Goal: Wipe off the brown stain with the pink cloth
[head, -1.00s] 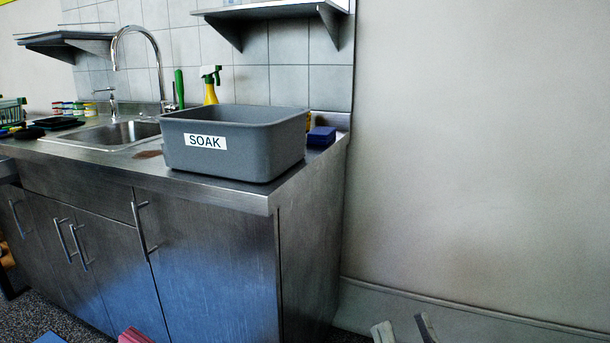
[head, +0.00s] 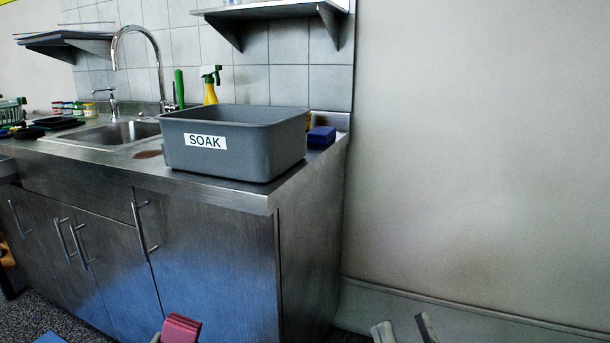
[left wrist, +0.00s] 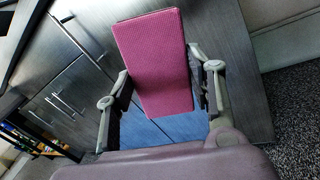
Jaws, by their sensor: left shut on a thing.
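The brown stain (head: 148,154) is a small patch on the steel counter, between the sink and the grey bin, in the head view. The pink cloth (head: 181,328) shows at the bottom of the head view, in front of the cabinet and below the counter. In the left wrist view the cloth (left wrist: 155,62) is a flat pink block between the fingers of my left gripper (left wrist: 158,95), which is shut on it. My right gripper (head: 404,331) shows at the bottom edge of the head view; its two fingertips are apart with nothing between them.
A grey bin (head: 235,158) marked SOAK stands on the counter (head: 110,166), right beside the stain. The sink (head: 112,135) and faucet are to the left. A spray bottle (head: 210,85) and blue sponge (head: 321,137) stand near the bin. Shelves hang above.

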